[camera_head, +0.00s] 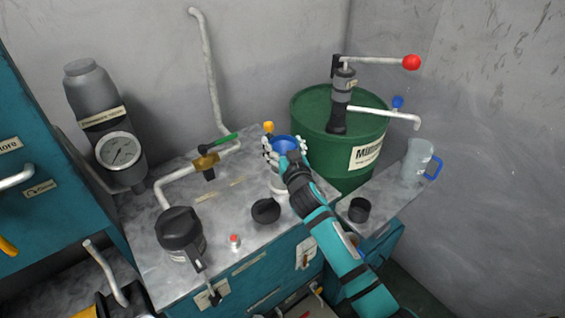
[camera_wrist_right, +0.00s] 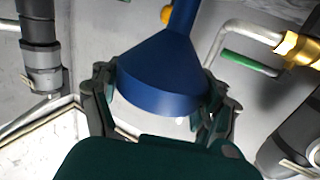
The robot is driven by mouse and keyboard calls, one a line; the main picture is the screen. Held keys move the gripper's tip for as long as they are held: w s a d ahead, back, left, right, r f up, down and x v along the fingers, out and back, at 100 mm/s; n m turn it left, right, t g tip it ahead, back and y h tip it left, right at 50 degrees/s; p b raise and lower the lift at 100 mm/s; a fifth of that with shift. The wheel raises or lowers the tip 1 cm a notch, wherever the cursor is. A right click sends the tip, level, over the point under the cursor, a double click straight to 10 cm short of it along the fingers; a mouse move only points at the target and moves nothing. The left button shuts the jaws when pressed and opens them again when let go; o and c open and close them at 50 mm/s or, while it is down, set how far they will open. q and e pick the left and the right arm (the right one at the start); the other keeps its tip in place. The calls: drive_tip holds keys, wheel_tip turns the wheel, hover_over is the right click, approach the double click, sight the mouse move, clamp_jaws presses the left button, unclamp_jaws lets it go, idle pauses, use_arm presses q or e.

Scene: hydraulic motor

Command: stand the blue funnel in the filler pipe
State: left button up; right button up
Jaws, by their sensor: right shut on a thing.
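The blue funnel (camera_head: 285,144) is held in my right gripper (camera_head: 283,154), its wide mouth facing up in the head view. In the right wrist view the funnel (camera_wrist_right: 163,75) sits between the two fingers of the gripper (camera_wrist_right: 160,105), and its narrow spout runs out of the top of the picture. A short pale upright pipe (camera_head: 279,185), which looks like the filler pipe, stands on the grey worktop right below the gripper. The fingers hide the spout's end in the head view, so I cannot tell whether it is inside the pipe. My left gripper is not in view.
A black cap (camera_head: 266,211) lies in front of the pipe. A green-handled brass valve (camera_head: 207,163) is left of it. A green drum (camera_head: 312,112) with a red-knobbed pump stands behind. A black cup (camera_head: 359,209) and a clear jug (camera_head: 416,160) are at right.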

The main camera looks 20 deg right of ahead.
wheel_tip(320, 180, down, 5)
drive_tip(key=shift+a+r+b, duration=0.1)
drive_tip(key=shift+a+b, duration=0.05)
drive_tip(key=shift+b, duration=0.2)
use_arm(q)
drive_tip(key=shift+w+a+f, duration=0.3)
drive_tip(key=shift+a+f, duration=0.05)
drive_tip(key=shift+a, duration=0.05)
use_arm(e)
drive_tip(key=shift+f+b, duration=0.3)
drive_tip(key=shift+f, duration=0.05)
drive_tip(key=o, duration=1)
drive_tip(key=shift+c, duration=0.2)
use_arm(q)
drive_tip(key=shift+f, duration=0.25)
